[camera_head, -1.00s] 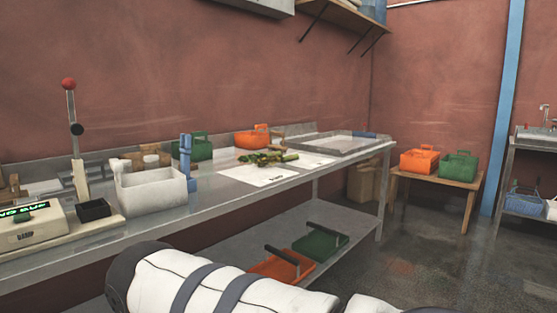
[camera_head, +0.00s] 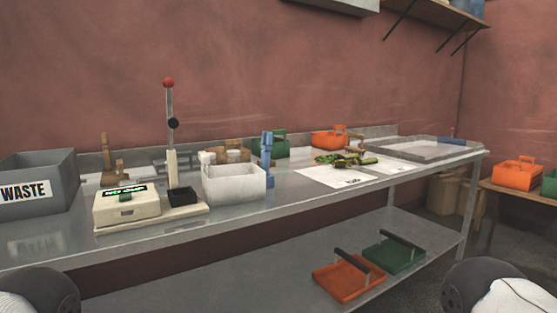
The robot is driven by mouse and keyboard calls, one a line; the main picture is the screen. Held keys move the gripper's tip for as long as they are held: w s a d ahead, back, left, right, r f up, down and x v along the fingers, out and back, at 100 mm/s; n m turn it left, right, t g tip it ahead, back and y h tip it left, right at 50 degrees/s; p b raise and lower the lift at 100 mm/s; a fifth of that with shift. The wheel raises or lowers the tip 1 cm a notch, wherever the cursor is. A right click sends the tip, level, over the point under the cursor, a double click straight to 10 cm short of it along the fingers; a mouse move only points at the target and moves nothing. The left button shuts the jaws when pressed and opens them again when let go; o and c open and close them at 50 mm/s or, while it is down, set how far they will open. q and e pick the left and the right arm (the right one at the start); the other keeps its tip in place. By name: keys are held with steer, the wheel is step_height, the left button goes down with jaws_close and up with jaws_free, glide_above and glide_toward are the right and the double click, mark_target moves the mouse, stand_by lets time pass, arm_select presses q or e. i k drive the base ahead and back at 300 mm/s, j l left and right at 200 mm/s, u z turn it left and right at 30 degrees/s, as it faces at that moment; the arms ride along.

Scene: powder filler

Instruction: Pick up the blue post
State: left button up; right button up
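The blue post (camera_head: 267,158) stands upright on the metal table, at the right end of the white bin (camera_head: 234,187). I cannot tell whether it touches the bin. Dark rounded parts of my arms show at the bottom left and bottom right corners. Neither of my grippers is in the picture.
The metal table (camera_head: 300,207) carries a scale with a lever press (camera_head: 126,203), a grey WASTE bin (camera_head: 38,184), green vegetables (camera_head: 345,160) on white sheets and a tray (camera_head: 424,148). An orange tray (camera_head: 349,283) and a green tray (camera_head: 394,256) lie on the lower shelf.

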mark_target(266, 138)
steer(key=i+l+u, duration=0.2)
steer(key=i+l, duration=0.15)
steer(key=l, duration=0.25)
steer(key=i+l+u, duration=0.15)
steer(key=l, duration=0.2)
steer(key=i+l+u, duration=0.2)
steer(key=l, duration=0.5)
steer(key=i+l+u, duration=0.1)
steer(key=i+l, duration=0.15)
steer(key=i+l+u, duration=0.1)
steer(key=l, duration=0.4)
